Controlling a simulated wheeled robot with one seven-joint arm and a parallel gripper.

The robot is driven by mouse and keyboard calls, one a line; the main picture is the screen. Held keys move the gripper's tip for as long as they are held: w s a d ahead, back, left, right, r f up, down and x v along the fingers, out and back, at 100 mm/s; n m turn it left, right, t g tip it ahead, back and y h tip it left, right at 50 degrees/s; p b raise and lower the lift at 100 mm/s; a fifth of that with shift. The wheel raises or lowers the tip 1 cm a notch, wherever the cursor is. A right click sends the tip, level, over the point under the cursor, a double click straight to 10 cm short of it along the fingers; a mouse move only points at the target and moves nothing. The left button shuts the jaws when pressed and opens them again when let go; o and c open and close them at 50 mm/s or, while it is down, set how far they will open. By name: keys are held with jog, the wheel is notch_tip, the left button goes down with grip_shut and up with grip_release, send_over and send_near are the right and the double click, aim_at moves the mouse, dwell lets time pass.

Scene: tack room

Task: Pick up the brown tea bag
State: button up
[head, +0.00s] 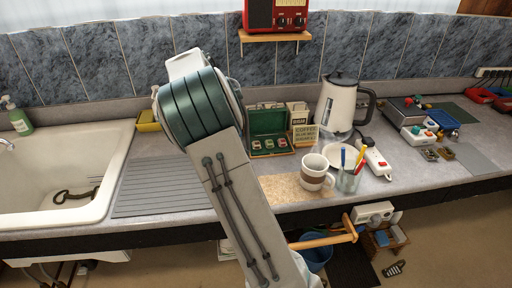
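An open green tea box (268,122) stands on the counter just right of my arm, with its lid up at the back. Several small packets (269,144) lie in its front part. They are too small for me to tell which one is the brown tea bag. My arm rises from the bottom of the view and covers the counter left of the box. My gripper does not show; the arm's upper end stands over the counter by the wall tiles.
A red radio (277,15) sits on a shelf above. The ribbed drainboard (160,188) is clear.

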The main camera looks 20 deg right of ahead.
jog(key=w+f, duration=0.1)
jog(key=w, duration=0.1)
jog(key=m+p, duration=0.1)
send_near(255, 143)
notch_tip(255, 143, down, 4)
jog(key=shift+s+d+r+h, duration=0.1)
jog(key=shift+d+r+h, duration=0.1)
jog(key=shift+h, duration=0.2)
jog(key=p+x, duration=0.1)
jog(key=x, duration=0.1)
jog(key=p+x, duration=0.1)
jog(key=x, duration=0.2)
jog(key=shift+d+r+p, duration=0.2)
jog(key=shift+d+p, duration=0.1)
jog(key=shift+p, duration=0.05)
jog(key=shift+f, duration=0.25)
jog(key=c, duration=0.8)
